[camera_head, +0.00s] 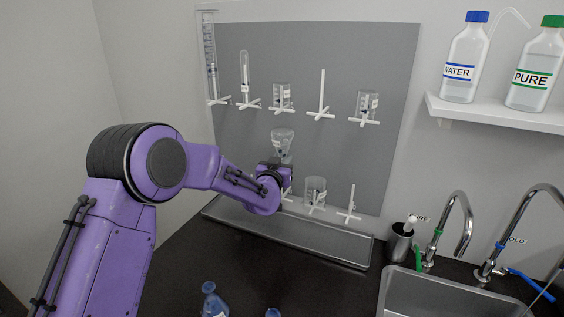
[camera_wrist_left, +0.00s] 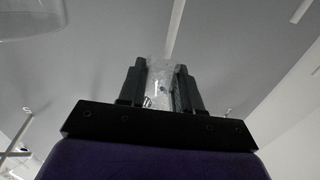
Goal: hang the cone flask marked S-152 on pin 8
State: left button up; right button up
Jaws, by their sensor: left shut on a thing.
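My left gripper (camera_head: 281,160) is shut on a clear cone flask (camera_head: 282,139), holding it in front of the lower part of the grey pegboard (camera_head: 345,145). The flask appears upside down, broad end up, with a small label I cannot read. In the left wrist view the gripper (camera_wrist_left: 160,75) has its dark fingers on both sides of the clear glass (camera_wrist_left: 159,90). A bare white pin (camera_head: 352,203) stands at the lower right of the board. Another pin is partly hidden behind my gripper. Pin numbers are not readable. My right gripper is not in view.
Glassware hangs along the upper row, around a bare pin (camera_head: 322,95). A beaker (camera_head: 316,187) hangs in the lower row beside my gripper. A metal tray (camera_head: 300,234) lies below. Blue-topped vessels (camera_head: 214,303) stand in front; a sink (camera_head: 440,292) is at right.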

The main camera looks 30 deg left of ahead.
pick_arm(q)
jog(key=shift+s+r, duration=0.1)
jog(key=shift+s, duration=0.2)
jog(key=shift+w, duration=0.1)
jog(key=shift+f, duration=0.2)
jog(key=shift+f+b, duration=4.3)
jog(key=shift+f, duration=1.3)
jog(key=o, duration=1)
jog(key=shift+o, duration=0.2)
